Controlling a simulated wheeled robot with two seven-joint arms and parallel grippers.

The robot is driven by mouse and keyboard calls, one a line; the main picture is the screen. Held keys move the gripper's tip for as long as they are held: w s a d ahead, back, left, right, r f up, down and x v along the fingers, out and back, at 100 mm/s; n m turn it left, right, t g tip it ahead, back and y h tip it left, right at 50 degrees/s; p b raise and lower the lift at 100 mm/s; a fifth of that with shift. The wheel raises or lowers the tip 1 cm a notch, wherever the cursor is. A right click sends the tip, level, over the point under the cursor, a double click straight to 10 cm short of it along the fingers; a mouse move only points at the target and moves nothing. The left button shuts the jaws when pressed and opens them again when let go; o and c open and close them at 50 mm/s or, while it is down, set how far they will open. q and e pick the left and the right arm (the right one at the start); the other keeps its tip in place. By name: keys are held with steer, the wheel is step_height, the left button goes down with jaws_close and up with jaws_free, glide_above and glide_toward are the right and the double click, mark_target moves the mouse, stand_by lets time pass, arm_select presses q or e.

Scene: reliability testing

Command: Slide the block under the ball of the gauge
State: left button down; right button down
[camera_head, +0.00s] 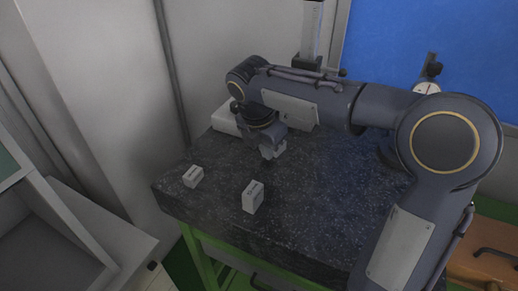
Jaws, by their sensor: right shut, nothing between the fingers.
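Two small pale blocks with dark markings stand on the dark speckled stone table (225,222). One block (193,177) is near the left edge, and the other block (252,197) is nearer the front middle. My right gripper (268,160) is shut and empty, pointing down behind and slightly right of the front block, apart from it. A dial gauge (427,87) shows at the back right, partly hidden by my right arm. Its ball tip is hidden. My left gripper is out of view.
A grey upright column (312,32) stands at the back, its lower part hidden by my arm. A white box-like base (226,119) sits at the back left. The table's front middle is bare. An open grey cabinet or bin (55,235) is at the left.

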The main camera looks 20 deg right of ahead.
steer(key=shift+w+d, duration=0.1)
steer(key=shift+w+d+r+p, duration=0.1)
steer(key=shift+w+d+p, duration=0.15)
steer(key=shift+d+p, duration=0.25)
steer(key=shift+w+d+r+p, duration=0.1)
steer(key=shift+w+d+p, duration=0.2)
steer(key=shift+d, duration=0.3)
steer(key=shift+w+d+f, duration=0.1)
steer(key=shift+d, duration=0.15)
steer(key=shift+f, duration=0.1)
steer(key=shift+a, duration=0.15)
